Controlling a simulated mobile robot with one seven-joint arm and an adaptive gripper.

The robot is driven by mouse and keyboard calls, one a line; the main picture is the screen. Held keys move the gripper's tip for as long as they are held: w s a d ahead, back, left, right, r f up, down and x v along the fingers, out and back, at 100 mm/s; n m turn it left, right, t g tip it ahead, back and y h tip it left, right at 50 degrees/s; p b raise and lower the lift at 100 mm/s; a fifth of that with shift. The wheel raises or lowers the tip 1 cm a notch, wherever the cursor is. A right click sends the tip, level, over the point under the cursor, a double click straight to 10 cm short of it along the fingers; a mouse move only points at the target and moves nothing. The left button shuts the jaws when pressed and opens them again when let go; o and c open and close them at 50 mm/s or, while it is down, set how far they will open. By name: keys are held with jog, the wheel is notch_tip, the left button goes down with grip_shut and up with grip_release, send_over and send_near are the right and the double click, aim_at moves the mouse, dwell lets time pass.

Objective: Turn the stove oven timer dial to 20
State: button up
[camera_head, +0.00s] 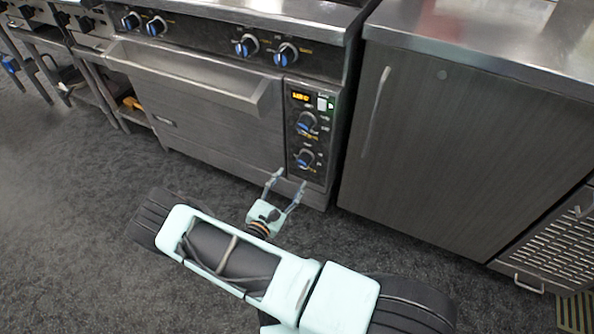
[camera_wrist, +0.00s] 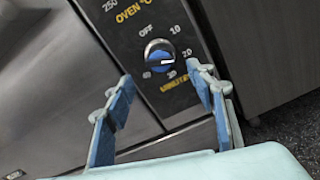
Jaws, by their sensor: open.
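The oven timer dial (camera_head: 305,158) is the lower of two dials on the oven's black control panel. In the wrist view the timer dial (camera_wrist: 160,57) is a round knob with a blue grip and a white line, with OFF, 10, 20 and other numbers around it and MINUTES below. The line's exact setting is too small to tell. My gripper (camera_head: 288,182) is open and empty, below and in front of the dial. In the wrist view its fingers (camera_wrist: 160,78) stand apart either side of the dial's lower area, not gripping it.
The upper oven dial (camera_head: 306,122) sits just above, under an orange display (camera_head: 301,97). The oven door handle (camera_head: 190,75) juts out at left. Several burner knobs (camera_head: 247,45) line the top. A grey cabinet (camera_head: 450,150) stands at right. Dark carpet (camera_head: 60,240) lies open in front.

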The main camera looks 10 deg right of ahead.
jog(key=shift+v, duration=1.7)
